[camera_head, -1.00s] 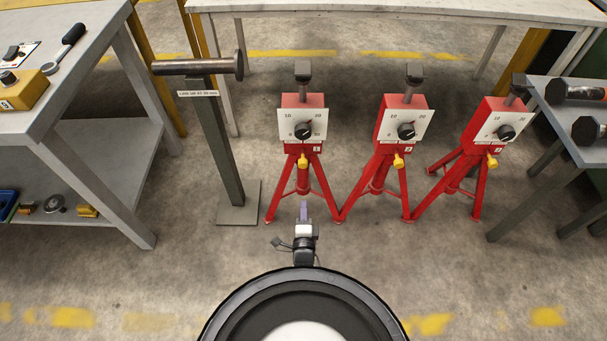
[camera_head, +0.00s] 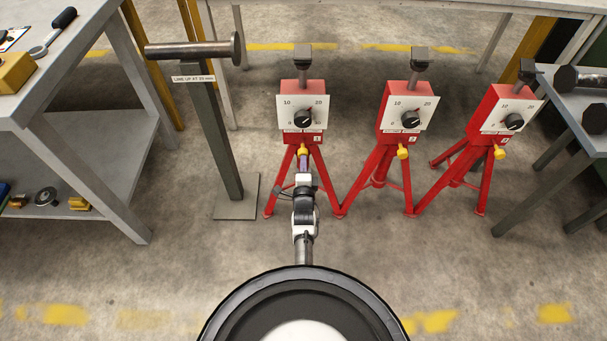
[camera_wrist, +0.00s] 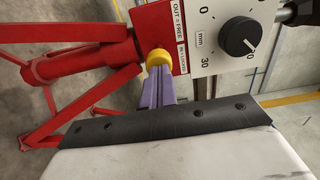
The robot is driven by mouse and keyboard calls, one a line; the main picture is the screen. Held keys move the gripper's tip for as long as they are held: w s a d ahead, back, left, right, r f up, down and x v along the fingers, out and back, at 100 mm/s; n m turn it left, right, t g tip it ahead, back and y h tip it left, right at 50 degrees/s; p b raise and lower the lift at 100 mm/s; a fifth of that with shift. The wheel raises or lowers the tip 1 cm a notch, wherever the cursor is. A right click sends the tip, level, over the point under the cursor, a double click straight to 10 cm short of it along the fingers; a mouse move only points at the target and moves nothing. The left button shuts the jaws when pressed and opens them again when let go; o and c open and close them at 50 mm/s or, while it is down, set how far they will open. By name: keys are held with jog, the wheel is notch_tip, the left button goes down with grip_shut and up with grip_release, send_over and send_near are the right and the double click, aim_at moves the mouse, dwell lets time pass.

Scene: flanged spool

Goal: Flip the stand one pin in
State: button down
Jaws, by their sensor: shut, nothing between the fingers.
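Stand 1 (camera_head: 303,94) is a red tripod with a white dial plate, a black knob (camera_head: 303,118) and a yellow pin (camera_head: 303,150) below the plate. In the wrist view the yellow pin (camera_wrist: 159,59) sits beside a label reading "OUT = FREE, IN = LOCKED". My gripper (camera_head: 304,163) has shut purple fingers with nothing visible between them. In the wrist view the fingertips (camera_wrist: 160,76) are right at the yellow pin and overlap its edge; I cannot tell whether they touch. The black knob (camera_wrist: 238,37) is right of the pin there.
Two similar red stands (camera_head: 408,105) (camera_head: 507,110) are to the right, each with a yellow pin. A grey post with a horizontal bar (camera_head: 190,50) stands left. A grey workbench (camera_head: 75,90) is at far left, a dark table (camera_head: 592,140) at right. The front floor is clear.

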aim_at(304, 154)
jog(key=shift+w, duration=0.15)
jog(key=w+b, duration=0.3)
jog(key=shift+w+f, duration=0.15)
jog(key=shift+w, duration=0.05)
jog(key=shift+r, duration=0.3)
jog(key=shift+s, duration=0.1)
